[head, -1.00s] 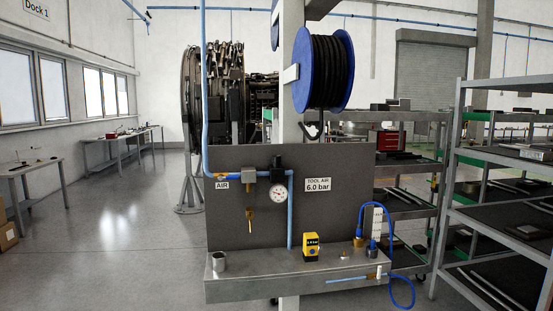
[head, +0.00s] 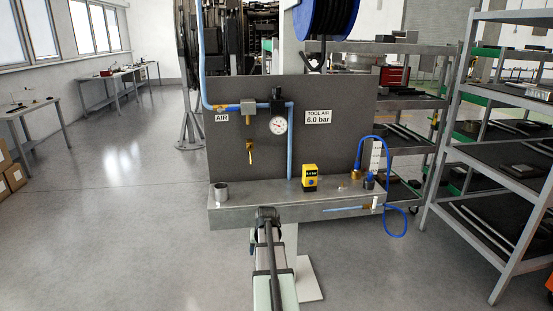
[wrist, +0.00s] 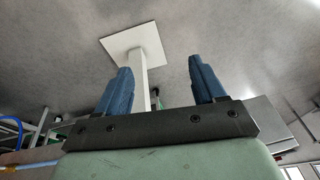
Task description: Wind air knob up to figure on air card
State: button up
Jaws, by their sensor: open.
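The air knob (head: 277,93) is a small black cap on top of the regulator, on the grey panel (head: 235,155). Just below it is a round white gauge (head: 278,125) with a red needle, too small to read. The air card (head: 318,117) to its right reads "TOOL AIR 6.0 bar". My gripper is at the end of my arm, below the shelf front and well below the knob in the head view; its fingers are not clear there. In the wrist view my gripper (wrist: 160,75) has two blue fingers spread apart with nothing between them.
The metal shelf (head: 230,208) juts out below the panel. Blue pipes run along the panel. A rack (head: 500,170) stands at right. Floor at left is clear.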

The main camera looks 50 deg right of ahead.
jog(key=s+d+r+t+h, duration=0.1)
jog(key=d+r, duration=0.7)
jog(key=r, duration=0.5)
jog(key=d+r+m+t+h, duration=0.1)
jog(key=d+r+t+h, duration=0.1)
jog(key=d+r, duration=0.8)
jog(key=s+d+r+t+h, duration=0.1)
jog(key=d+r, duration=0.5)
jog(key=r, duration=0.9)
jog(key=w+d+r+n+t, duration=0.1)
jog(key=w+d+r, duration=0.1)
jog(key=r, duration=0.6)
jog(key=w+d+r+t, duration=0.1)
jog(key=r+t, duration=0.1)
jog(key=r, duration=0.5)
jog(key=n+t, duration=0.2)
jog(key=n, duration=0.1)
send_near(276, 88)
jog(key=s, duration=0.3)
jog(key=shift+n, duration=1.2)
jog(key=shift+t, duration=0.4)
jog(key=x, duration=1.4)
jog(key=shift+w+d+r, duration=0.2)
jog(key=shift+r, duration=0.05)
jog(key=c, duration=1)
jog(key=shift+o, duration=0.2)
